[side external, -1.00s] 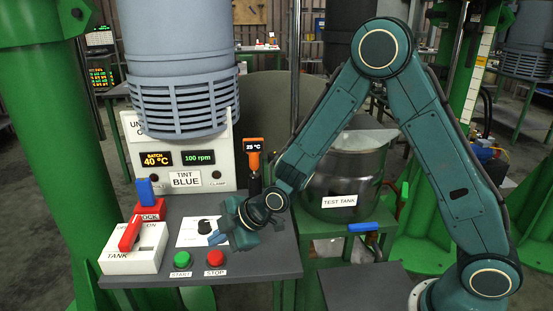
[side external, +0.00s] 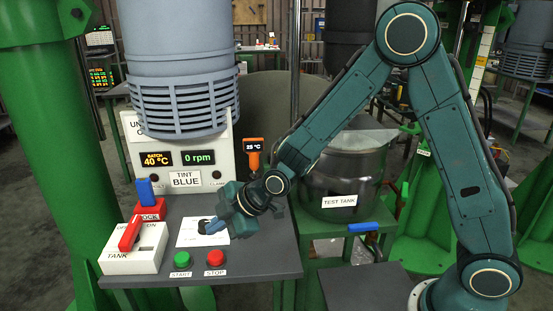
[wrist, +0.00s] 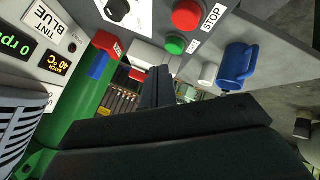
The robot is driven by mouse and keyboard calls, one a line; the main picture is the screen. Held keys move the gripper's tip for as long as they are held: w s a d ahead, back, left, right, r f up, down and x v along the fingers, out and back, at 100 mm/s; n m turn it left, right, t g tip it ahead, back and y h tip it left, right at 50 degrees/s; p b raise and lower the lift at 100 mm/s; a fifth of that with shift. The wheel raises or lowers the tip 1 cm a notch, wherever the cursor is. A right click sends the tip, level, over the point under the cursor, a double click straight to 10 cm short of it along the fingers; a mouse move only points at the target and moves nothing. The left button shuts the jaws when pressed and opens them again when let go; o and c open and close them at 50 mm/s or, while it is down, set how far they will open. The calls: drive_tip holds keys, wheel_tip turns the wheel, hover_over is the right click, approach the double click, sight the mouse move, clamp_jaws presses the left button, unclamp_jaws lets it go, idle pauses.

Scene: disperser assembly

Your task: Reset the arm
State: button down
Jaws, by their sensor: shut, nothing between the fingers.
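My gripper (side external: 216,227) is shut and empty. The speed display (side external: 198,158) reads 0 rpm and the batch display (side external: 158,158) reads 40 °C.
The green START button (side external: 182,258) and red STOP button (side external: 215,257) sit at the console's front edge. The red lever (side external: 130,233) on the tank switch box and the blue-and-red lock (side external: 148,200) stand left. An orange thermometer (side external: 253,152) stands behind my wrist. The test tank (side external: 345,180) is right.

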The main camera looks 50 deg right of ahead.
drive_tip(key=s+d+r+m+g+h, duration=0.1)
drive_tip(key=s+d+r+m, duration=0.25)
drive_tip(key=s+r, duration=0.3)
drive_tip(key=s+d+r+m+h, duration=0.1)
drive_tip(key=s+d+r+m, duration=0.2)
drive_tip(key=s+d+r, duration=0.3)
drive_tip(key=s+d+r+m, duration=0.1)
drive_tip(key=s+m, duration=0.1)
drive_tip(key=s, duration=0.4)
drive_tip(key=s+d+r+m+g+h, duration=0.1)
drive_tip(key=s+d+m, duration=0.1)
drive_tip(key=s, duration=0.4)
drive_tip(key=s+d+r+m+h, duration=0.1)
drive_tip(key=s+d+r+m, duration=0.1)
drive_tip(key=s+m, duration=0.2)
drive_tip(key=shift+s+g, duration=0.3)
drive_tip(key=shift+s, duration=0.6)
drive_tip(key=shift+r, duration=0.1)
